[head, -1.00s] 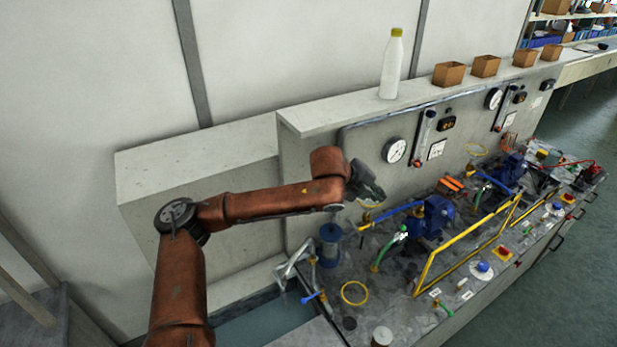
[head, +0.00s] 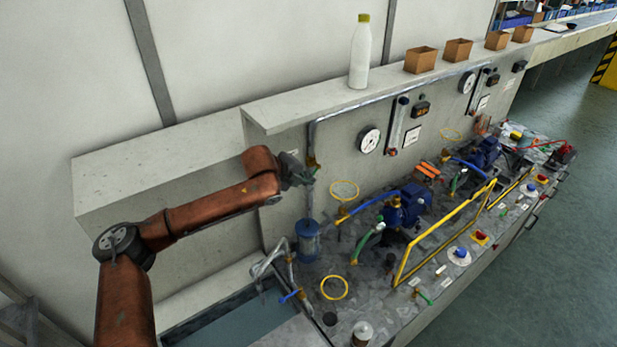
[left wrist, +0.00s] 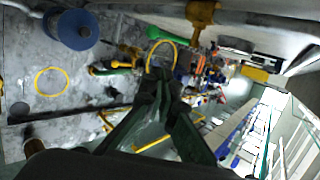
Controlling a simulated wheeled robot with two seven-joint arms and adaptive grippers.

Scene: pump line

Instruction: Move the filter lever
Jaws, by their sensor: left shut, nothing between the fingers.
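The filter, a blue clear cylinder (head: 307,240), stands on the bench below a pipe with a brass-yellow fitting (head: 312,161). In the left wrist view the filter (left wrist: 75,28) is at upper left and the fitting (left wrist: 201,14) at top centre. I cannot tell which handle is the filter lever. A blue lever (head: 290,297) is by the sink; a green curved handle (head: 366,245) is right of the filter. My left gripper (head: 311,173) is shut and empty, above the filter and close to the fitting; contact is unclear. Its dark fingers (left wrist: 163,80) meet in the wrist view.
Yellow rings (head: 334,288) lie or hang near the filter. Blue pumps (head: 405,204) stand behind a yellow guard rail (head: 440,232). A bottle (head: 360,55) and brown boxes (head: 420,60) stand on the ledge. The panel carries gauges (head: 369,139). A sink (head: 230,318) is at front left.

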